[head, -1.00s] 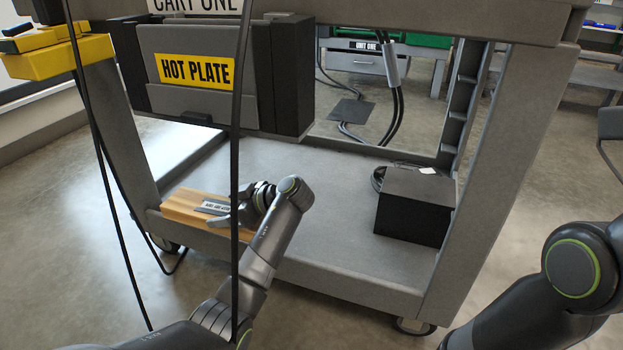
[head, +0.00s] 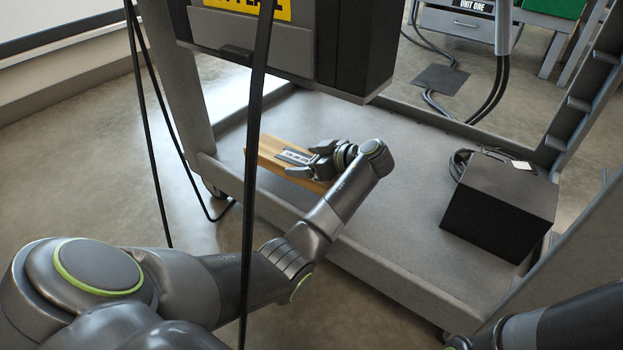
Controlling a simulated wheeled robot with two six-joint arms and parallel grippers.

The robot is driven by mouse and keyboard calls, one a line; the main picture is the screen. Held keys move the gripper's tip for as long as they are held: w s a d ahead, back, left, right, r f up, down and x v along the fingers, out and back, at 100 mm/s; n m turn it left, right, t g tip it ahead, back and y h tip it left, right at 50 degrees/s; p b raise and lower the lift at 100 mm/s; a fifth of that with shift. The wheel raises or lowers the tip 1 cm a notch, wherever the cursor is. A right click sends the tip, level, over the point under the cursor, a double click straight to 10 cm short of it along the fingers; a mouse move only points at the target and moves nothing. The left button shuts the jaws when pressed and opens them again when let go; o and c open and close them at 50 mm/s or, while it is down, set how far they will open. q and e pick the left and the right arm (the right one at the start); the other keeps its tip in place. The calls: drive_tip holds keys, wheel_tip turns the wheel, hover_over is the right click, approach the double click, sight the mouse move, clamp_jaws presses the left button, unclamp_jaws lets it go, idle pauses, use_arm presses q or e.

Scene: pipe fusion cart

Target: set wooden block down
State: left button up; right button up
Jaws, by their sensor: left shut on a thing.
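The wooden block (head: 268,150) is a light brown bar with a small printed label on top. It lies flat over the left part of the cart's grey lower shelf (head: 400,225), inside the front rim. I cannot tell whether its underside touches the shelf. My left gripper (head: 308,160) is shut on the block, its fingers beside the label and hiding part of the block's right half. My right gripper is not in view; only part of the right arm shows at the lower right.
A black box (head: 498,205) with a cable behind it stands on the shelf's right side. The hot plate housing (head: 335,50) hangs above the shelf. Black cables (head: 257,150) hang in front of the cart. The shelf's middle is clear.

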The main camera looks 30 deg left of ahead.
use_arm(q)
drive_tip(key=shift+f+b, duration=1.45)
drive_tip(key=shift+f, duration=0.7)
drive_tip(key=shift+r, duration=0.1)
drive_tip(key=o, duration=1.3)
drive_tip(key=p+v, duration=0.7)
drive_tip(key=v, duration=0.4)
drive_tip(key=shift+r, duration=0.1)
drive_tip(key=shift+d+r, duration=0.1)
drive_tip(key=shift+d, duration=0.4)
drive_tip(key=shift+s, duration=0.1)
